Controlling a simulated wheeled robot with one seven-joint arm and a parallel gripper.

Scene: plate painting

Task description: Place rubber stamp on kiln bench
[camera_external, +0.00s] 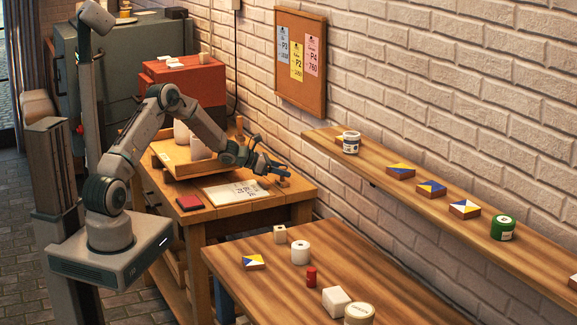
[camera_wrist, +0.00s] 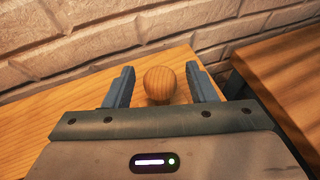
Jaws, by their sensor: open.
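A round wooden knob (camera_wrist: 160,84), which looks like the handle of the rubber stamp, stands between the two fingers of my gripper (camera_wrist: 160,72) in the wrist view. The fingers are apart, with a gap on each side of the knob. In the external view my gripper (camera_external: 276,168) is low over the back right of a wooden bench (camera_external: 305,192), near the wall. A small wooden thing (camera_external: 283,180), likely the stamp, shows at the fingers there, partly hidden. The stamp's base is hidden. I cannot tell which bench is the kiln bench.
A wooden tray (camera_external: 178,172) with pale cylinders, a printed sheet (camera_external: 236,192) and a dark red block (camera_external: 190,203) share this bench. A front table (camera_external: 330,250) holds blocks and jars. A wall shelf (camera_external: 380,186) holds tiles and jars. A brick wall (camera_wrist: 70,45) is close behind the knob.

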